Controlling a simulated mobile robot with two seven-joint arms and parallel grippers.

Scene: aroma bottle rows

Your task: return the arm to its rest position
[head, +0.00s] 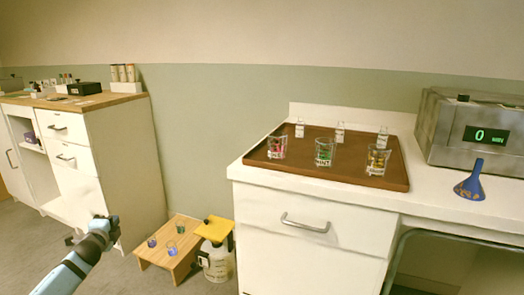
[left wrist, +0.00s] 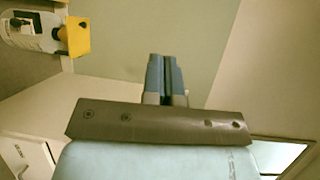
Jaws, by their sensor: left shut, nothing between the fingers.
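My left arm comes in from the lower left in the head view. Its gripper (head: 114,219) is raised in front of the white cabinet at the left, with nothing held. In the left wrist view the two blue-grey fingers (left wrist: 164,62) are together and empty, with plain wall behind them. My right gripper is in neither view.
A wooden stool (head: 160,258) with small glasses stands on the floor, beside a yellow-topped bottle (head: 217,265).

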